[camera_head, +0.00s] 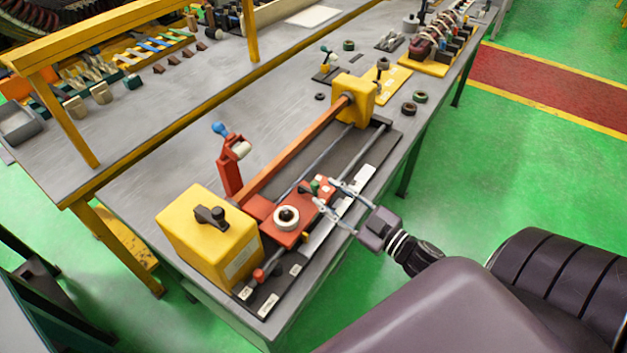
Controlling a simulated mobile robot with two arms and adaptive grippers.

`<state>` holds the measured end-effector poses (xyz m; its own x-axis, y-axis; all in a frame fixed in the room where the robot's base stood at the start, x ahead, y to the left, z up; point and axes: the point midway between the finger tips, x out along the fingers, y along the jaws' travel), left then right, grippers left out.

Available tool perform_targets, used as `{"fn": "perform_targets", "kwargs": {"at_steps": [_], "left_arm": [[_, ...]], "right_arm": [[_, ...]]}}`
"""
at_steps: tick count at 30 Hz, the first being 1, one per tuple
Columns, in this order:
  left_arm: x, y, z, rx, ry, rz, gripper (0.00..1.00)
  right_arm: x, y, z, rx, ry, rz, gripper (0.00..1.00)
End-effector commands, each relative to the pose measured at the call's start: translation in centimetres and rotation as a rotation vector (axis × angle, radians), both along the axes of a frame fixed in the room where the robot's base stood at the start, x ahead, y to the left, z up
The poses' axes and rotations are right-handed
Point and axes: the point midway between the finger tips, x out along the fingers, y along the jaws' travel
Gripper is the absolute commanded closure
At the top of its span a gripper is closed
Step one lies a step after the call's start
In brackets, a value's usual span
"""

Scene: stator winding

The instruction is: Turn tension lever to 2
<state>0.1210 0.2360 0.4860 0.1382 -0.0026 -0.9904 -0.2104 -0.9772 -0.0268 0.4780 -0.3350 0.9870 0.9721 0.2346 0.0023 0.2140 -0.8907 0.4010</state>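The winding machine has a red carriage (292,233) with a white ring-shaped dial or spool around a dark centre. My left gripper is not in view.
A yellow box (205,236) with a black knob stands at the machine's near end. A red upright (230,168) carries a blue-knobbed lever. Rods and an orange bar run to the far yellow block (355,96). The grey bench (190,150) has clear room left of the machine.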

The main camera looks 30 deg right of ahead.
Motion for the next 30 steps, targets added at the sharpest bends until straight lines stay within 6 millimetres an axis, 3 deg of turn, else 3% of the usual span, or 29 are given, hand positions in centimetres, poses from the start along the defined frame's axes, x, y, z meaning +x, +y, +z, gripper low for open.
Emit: {"fn": "perform_targets", "kwargs": {"at_steps": [4,8,11,21,30], "left_arm": [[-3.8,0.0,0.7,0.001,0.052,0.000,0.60],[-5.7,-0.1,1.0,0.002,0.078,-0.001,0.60],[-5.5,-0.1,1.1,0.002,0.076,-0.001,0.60],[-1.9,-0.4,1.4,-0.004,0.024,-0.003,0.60],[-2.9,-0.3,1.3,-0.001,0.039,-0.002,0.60]], "right_arm": [[2.5,0.6,0.4,0.002,-0.003,-0.001,0.66],[3.9,0.9,0.2,0.001,-0.001,-0.001,0.66],[4.6,1.1,0.1,0.001,0.000,-0.001,0.66],[4.9,1.2,0.0,0.001,0.000,0.000,0.67],[4.9,1.2,0.0,0.001,0.000,0.000,1.00]]}}
